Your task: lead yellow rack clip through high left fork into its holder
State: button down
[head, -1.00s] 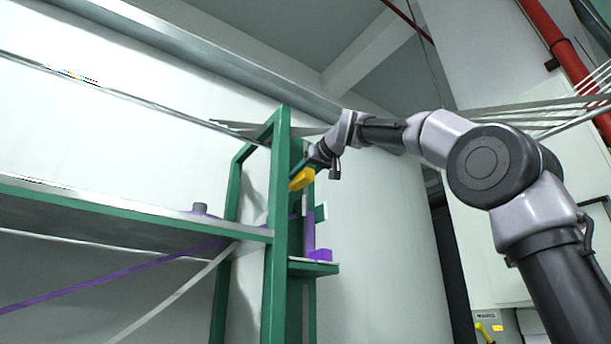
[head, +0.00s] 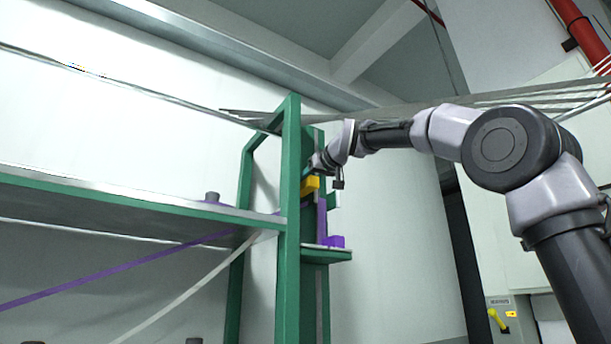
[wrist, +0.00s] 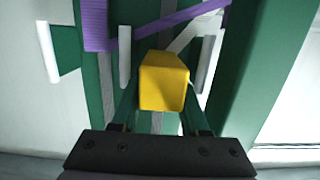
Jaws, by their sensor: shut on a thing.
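My gripper (wrist: 160,112) is shut on the yellow rack clip (wrist: 160,80), which sits between its fingers in the wrist view. In the head view the yellow clip (head: 311,184) is at the green rack's upright, partly hidden by my gripper (head: 314,172). In the wrist view two white prongs, one on the left (wrist: 125,56) and one on the right (wrist: 208,58), stand on either side of the clip. I cannot tell whether the clip is between them in depth. I cannot single out the holder.
A purple block (head: 334,241) rests on a small green ledge (head: 327,257) below the clip. A purple strap and a pale strap cross behind the clip in the wrist view. A green post (head: 290,220) stands close on the left; another white prong (wrist: 46,52) is at far left.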

jog(key=shift+s+a+f, duration=0.1)
jog(key=shift+a+f, duration=0.05)
jog(key=shift+f, duration=7.85)
jog(key=shift+c, duration=1.6)
grip_release()
jog(key=v, duration=1.1)
jog(key=s+d+f+m+g+h, duration=0.2)
jog(key=s+d+f, duration=0.4)
jog(key=f, duration=0.5)
jog(key=s+d+f+m+g+h, duration=0.2)
jog(key=s+d+f+m, duration=0.3)
jog(key=d+f, duration=0.3)
jog(key=s+d+f+m+g+h, duration=0.2)
jog(key=s+d+f, duration=0.5)
jog(key=f, duration=0.6)
jog(key=shift+f+m+h, duration=0.35)
jog(key=shift+m+h, duration=0.15)
jog(key=shift+m, duration=0.5)
